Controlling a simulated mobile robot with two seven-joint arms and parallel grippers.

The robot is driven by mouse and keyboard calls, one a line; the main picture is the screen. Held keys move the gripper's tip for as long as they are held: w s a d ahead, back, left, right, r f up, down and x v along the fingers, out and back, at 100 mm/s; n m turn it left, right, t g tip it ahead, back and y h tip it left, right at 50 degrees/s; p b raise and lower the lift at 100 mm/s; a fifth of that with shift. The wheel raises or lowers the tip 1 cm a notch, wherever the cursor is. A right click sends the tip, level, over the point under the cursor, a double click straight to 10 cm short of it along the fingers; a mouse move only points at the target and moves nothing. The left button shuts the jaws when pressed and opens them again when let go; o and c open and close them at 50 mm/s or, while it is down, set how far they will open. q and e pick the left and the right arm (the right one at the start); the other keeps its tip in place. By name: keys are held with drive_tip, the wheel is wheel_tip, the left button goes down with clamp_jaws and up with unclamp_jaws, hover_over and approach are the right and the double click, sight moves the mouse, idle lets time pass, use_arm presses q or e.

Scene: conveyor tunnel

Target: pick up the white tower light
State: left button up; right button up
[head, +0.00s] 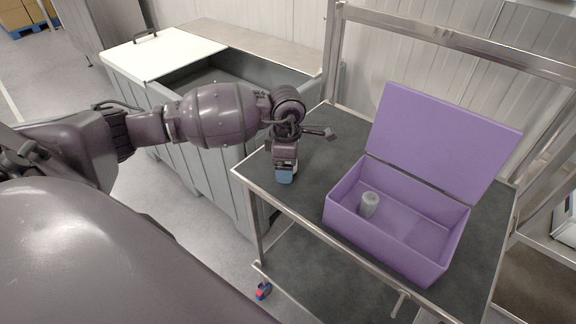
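An open purple box (400,262) with its lid raised stands on the dark cart top. A small pale grey-white cylinder (369,203) stands upright inside it, near its left end; it looks like the white tower light, but I cannot be sure. My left gripper (285,174) points down over the cart's left part, to the left of the box and apart from the cylinder. A blue piece with a thin white edge shows at its tip. I cannot tell whether this is a fingertip or a separate object, nor how the fingers stand. My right gripper is out of view.
The cart (323,160) has a metal rim and tall metal posts at the back. A grey bin (222,160) with a white lid (165,55) stands to its left. Bare dark cart top lies between my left gripper and the box.

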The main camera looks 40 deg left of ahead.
use_arm(q)
drive_tip(key=c, duration=1)
wheel_tip(320, 180, up, 20)
drive_tip(key=shift+r, duration=0.1)
drive_tip(key=o, duration=0.5)
drive_tip(key=shift+c, duration=0.2)
drive_tip(key=c, duration=0.8)
